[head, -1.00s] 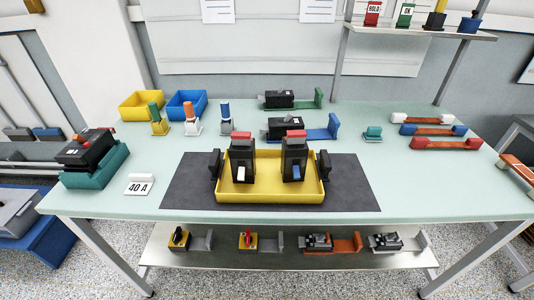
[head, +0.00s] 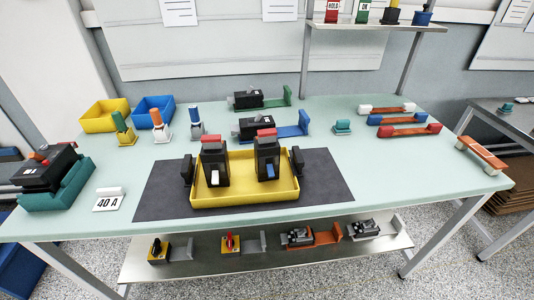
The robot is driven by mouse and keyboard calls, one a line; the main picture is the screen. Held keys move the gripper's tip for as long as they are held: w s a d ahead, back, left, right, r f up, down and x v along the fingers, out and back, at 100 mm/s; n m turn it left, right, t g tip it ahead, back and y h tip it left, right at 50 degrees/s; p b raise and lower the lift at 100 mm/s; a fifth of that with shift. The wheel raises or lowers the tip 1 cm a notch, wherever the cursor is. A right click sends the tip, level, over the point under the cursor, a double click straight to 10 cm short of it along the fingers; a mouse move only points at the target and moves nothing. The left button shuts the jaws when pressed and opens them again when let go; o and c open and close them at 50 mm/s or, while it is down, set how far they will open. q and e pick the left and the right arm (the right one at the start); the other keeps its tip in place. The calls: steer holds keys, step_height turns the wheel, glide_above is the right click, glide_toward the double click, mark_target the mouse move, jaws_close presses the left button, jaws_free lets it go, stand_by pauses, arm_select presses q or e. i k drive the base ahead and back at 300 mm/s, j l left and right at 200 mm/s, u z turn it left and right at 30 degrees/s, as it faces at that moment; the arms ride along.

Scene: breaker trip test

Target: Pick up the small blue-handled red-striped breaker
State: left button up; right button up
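Two upright black breakers stand in the yellow tray (head: 245,195) on the dark mat. The right one (head: 267,157) has a blue handle low on its front and a red band on top. The left one (head: 214,163) has a white handle and a red band on top. Both look about the same size from here. Neither gripper shows in the head view, and nothing is holding either breaker. The tray has a black upright piece at each end.
Black breakers sit in the green cradle (head: 270,101), the blue cradle (head: 291,132) and the teal cradle (head: 62,189). A 40 A sign (head: 108,202) stands left of the mat. The lower shelf (head: 270,257) holds several more devices. The table's front right is clear.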

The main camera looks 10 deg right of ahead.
mark_target(267, 148)
steer(key=l+z, duration=0.3)
steer(key=l, duration=0.3)
steer(key=l+z, duration=0.35)
steer(key=l, duration=0.3)
